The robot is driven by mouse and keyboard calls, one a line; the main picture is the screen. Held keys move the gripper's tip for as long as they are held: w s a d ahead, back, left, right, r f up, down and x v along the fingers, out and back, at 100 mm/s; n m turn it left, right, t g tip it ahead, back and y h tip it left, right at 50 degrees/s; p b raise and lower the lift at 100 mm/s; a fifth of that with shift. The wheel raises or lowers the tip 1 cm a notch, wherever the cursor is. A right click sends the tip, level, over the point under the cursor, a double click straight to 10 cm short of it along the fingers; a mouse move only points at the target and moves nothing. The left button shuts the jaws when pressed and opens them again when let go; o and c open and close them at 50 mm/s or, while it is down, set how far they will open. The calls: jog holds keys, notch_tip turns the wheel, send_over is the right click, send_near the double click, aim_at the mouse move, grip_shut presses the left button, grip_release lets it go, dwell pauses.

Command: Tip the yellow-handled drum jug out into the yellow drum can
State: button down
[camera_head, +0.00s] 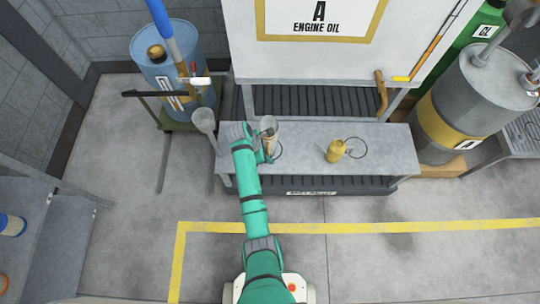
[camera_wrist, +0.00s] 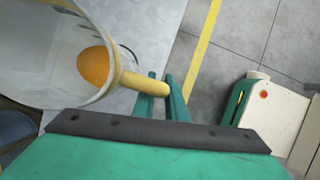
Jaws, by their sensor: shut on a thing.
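The drum jug is a clear jug (camera_wrist: 40,45) with a yellow handle (camera_wrist: 140,84); orange-yellow oil (camera_wrist: 93,66) shows inside. My gripper (camera_wrist: 161,84) is shut on the handle. In the head view the jug (camera_head: 268,126) looks close to upright above the left part of the grey bench, beside my gripper (camera_head: 266,156). I cannot tell how far it is from the bench top. The yellow drum can (camera_head: 335,152) stands on the bench to the right, apart from the jug, next to a dark ring mark.
The grey bench (camera_head: 385,135) has free room between jug and can. A pale funnel-shaped vessel (camera_head: 204,122) is at its left end. A blue drum (camera_head: 180,65) stands behind left, a grey drum with yellow band (camera_head: 480,95) right. A white ENGINE OIL panel (camera_head: 300,60) rises behind.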

jog(key=s+a+r, duration=0.3)
jog(key=s+r, duration=0.4)
jog(key=s, duration=0.4)
jog(key=w+d+r+m+g+y, duration=0.1)
jog(key=w+d+m+g, duration=0.3)
jog(key=w+d+m, duration=0.55)
jog(key=s+a+f+m+y, duration=0.1)
jog(key=a+m, duration=0.1)
jog(key=m, duration=0.3)
jog(key=a+f+m+g+y, duration=0.1)
jog(key=a+f+m+y, duration=0.1)
jog(key=m, duration=0.3)
jog(key=shift+s+a+m, duration=0.35)
jog(key=shift+a, duration=0.35)
